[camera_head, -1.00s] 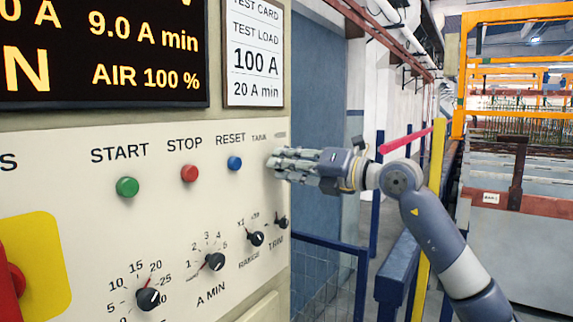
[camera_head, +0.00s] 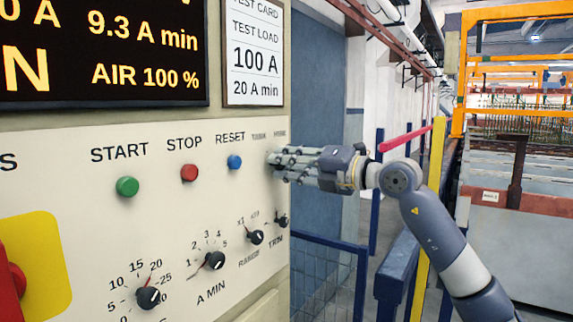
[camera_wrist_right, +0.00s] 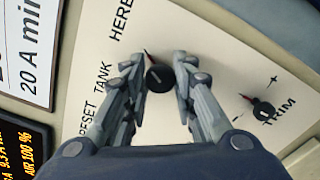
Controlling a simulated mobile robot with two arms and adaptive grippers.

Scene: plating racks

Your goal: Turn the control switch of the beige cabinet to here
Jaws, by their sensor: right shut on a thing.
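The beige cabinet (camera_head: 80,222) fills the left of the head view. Its control switch (camera_wrist_right: 159,79) is a round black knob with a red pointer, seen in the right wrist view near the printed labels TANK (camera_wrist_right: 102,79) and HERE (camera_wrist_right: 121,19). The pointer faces up and slightly left there, roughly toward HERE. My right gripper (camera_head: 275,168) has its fingers on either side of the knob and is shut on it. In the head view the fingers hide the knob. My left gripper is in neither view.
The START (camera_head: 127,186), STOP (camera_head: 189,172) and RESET (camera_head: 235,162) buttons lie left of the gripper. Several black knobs, including A MIN (camera_head: 215,260), sit below. A blue railing (camera_head: 335,243) stands right of the cabinet.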

